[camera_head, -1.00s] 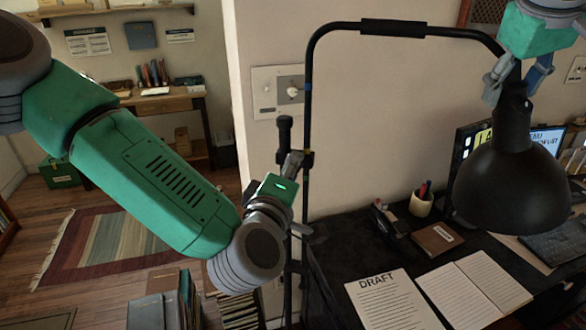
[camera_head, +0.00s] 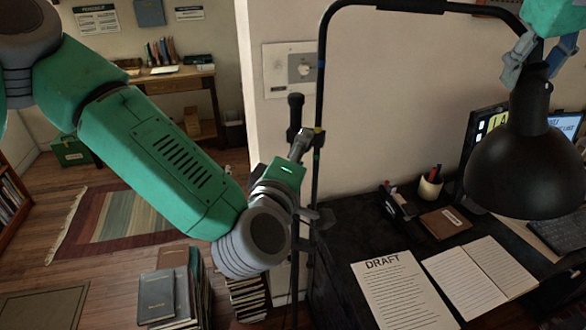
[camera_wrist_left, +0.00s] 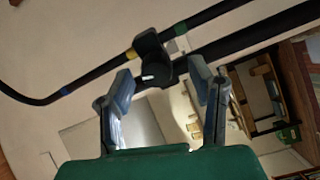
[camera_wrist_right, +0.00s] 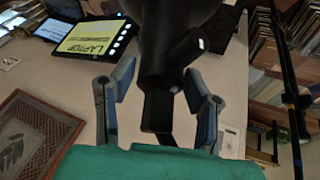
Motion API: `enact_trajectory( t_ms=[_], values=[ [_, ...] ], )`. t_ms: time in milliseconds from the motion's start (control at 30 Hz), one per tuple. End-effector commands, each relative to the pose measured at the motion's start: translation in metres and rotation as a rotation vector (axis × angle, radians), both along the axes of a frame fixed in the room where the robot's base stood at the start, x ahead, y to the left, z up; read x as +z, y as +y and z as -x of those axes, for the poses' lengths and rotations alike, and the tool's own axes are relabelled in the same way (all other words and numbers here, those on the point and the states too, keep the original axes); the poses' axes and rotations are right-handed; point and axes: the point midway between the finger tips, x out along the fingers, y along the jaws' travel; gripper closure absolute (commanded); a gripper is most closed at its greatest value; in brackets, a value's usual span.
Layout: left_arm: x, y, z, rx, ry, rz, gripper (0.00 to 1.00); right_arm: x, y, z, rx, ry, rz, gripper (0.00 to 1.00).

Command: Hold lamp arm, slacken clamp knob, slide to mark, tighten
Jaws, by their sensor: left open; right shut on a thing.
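The black lamp has a thin bent arm (camera_head: 410,6) and a dark dome shade (camera_head: 525,170). My right gripper (camera_head: 538,62) is shut on the stem above the shade; the right wrist view shows the black stem (camera_wrist_right: 157,108) between its fingers. A black clamp piece (camera_wrist_left: 152,58) sits on the rod in the left wrist view, between a yellow band (camera_wrist_left: 131,54) and a green band (camera_wrist_left: 180,28). A blue band (camera_wrist_left: 66,90) is further along the rod. My left gripper (camera_wrist_left: 162,88) is open, its fingertips either side of the clamp piece. Contact there is unclear.
A dark desk (camera_head: 345,225) below the shade holds a draft sheet (camera_head: 400,288), an open notebook (camera_head: 480,277), a pen cup (camera_head: 430,187) and a laptop (camera_head: 500,125). Book stacks (camera_head: 170,295) stand on the floor at lower left.

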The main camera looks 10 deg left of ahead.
Motion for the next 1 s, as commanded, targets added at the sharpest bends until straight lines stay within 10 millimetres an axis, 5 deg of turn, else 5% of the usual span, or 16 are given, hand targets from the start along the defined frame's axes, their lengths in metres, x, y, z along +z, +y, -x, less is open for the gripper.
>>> enact_trajectory(
  t_ms=[500,1000],
  values=[
    [-0.003,0.017,0.095,-0.002,0.008,-0.001,0.52,0.002,0.0,0.0,0.0,-0.004,-0.001,0.92],
    [-0.002,0.02,0.105,0.0,0.006,-0.001,0.52,0.002,0.0,0.0,0.0,-0.004,0.0,0.92]
  ],
)
